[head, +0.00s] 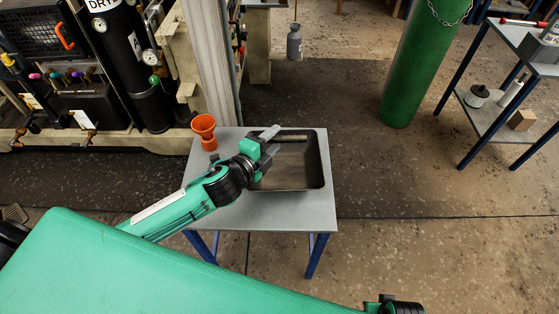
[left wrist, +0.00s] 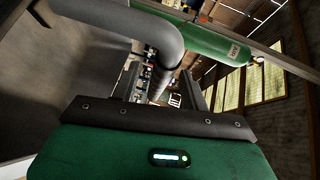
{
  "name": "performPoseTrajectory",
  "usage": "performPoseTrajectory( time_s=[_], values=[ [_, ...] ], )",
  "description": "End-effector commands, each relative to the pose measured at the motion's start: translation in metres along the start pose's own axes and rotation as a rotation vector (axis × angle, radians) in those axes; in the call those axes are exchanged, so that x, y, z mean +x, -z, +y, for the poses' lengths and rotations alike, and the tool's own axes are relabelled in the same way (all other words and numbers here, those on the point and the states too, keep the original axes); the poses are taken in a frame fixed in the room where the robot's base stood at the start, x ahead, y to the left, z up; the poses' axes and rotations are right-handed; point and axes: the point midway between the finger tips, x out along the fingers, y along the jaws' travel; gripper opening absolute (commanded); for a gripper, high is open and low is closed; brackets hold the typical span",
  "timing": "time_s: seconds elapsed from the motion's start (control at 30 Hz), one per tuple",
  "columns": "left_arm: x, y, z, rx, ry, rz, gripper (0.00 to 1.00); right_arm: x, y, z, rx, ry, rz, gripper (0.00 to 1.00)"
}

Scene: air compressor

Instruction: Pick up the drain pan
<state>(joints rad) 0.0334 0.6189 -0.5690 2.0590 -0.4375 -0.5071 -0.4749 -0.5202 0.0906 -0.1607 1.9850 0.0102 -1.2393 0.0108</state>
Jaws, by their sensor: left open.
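The drain pan (head: 313,183) is a shallow, dark grey rectangular tray lying flat on a small grey table. My left gripper (head: 270,142) is open at the pan's left side, over its far-left part, with its fingers pointing right. In the left wrist view its two dark fingers (left wrist: 162,88) stand apart. A thick grey rounded bar (left wrist: 150,28) curves down between them there; I cannot tell for sure whether it is the pan's rim. Whether the fingers touch the pan is not clear. My right gripper does not show.
The small table (head: 265,215) has blue legs. An orange funnel-like item (head: 204,128) stands at its far-left corner. Compressor machinery (head: 125,70) and a pale post are behind it. A green cylinder (head: 420,70) and a blue-framed bench (head: 500,115) stand right. Floor right of the table is clear.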

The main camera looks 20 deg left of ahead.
Motion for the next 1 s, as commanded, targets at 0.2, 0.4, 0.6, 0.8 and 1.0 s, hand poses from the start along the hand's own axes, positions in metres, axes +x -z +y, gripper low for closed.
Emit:
performPoseTrajectory(
  time_s=[0.2,0.4,0.6,0.8,1.0],
  values=[
    [0.025,0.000,0.000,-0.001,0.000,0.000,0.45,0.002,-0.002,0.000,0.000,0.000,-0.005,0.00],
    [0.030,0.000,0.001,-0.001,-0.001,0.001,0.45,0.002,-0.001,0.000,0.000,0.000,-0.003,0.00],
    [0.029,0.000,0.000,-0.001,-0.001,0.000,0.29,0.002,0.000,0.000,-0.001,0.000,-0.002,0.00],
    [0.029,0.000,0.001,-0.001,-0.001,0.000,0.00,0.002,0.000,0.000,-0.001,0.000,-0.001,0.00],
    [0.029,0.000,0.000,-0.001,0.000,0.001,0.00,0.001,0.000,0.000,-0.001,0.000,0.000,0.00]
  ],
)
